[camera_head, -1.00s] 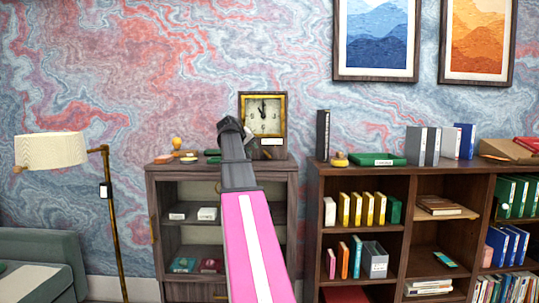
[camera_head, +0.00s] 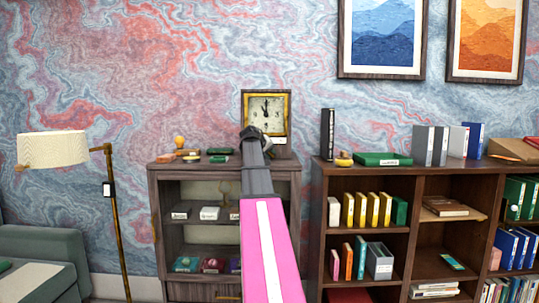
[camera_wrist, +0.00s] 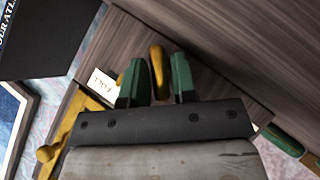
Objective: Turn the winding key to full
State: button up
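The clock (camera_head: 266,110) stands on top of the left cabinet in the head view, with a dark and gold frame and a pale dial. My gripper (camera_head: 256,137) is in front of its lower part and hides some of it. In the wrist view a yellow winding key (camera_wrist: 157,70) sits between the two green fingertips of my gripper (camera_wrist: 156,80). The fingers stand apart, with narrow gaps beside the key; firm contact does not show. A white label reading FULL (camera_wrist: 101,85) lies to the left of the fingers.
Small items, including a green box (camera_head: 220,151), lie on the cabinet top left of the clock. The brown bookshelf (camera_head: 317,215) with books and binders stands to the right. A floor lamp (camera_head: 52,148) stands at the left.

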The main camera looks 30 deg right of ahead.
grip_shut()
jog(key=shift+y, duration=0.3)
jog(key=shift+d+m+t+y, duration=0.15)
jog(key=shift+m+t+y, duration=0.25)
jog(key=shift+m+y, duration=0.55)
jog(key=t+y, duration=0.1)
jog(key=m+y, duration=0.1)
jog(key=y, duration=0.1)
jog(key=shift+s+d+m+t, duration=0.1)
jog(key=shift+m+t, duration=0.15)
jog(key=shift+t, duration=0.15)
jog(key=m+t+y, duration=0.2)
jog(key=y, duration=0.2)
jog(key=shift+d+t, duration=0.1)
jog(key=shift+t, duration=0.2)
jog(key=m+t+y, duration=0.2)
jog(key=shift+s+f+m+t+y, duration=0.1)
jog(key=shift+m+t+y, duration=0.15)
jog(key=shift+m+t, duration=0.05)
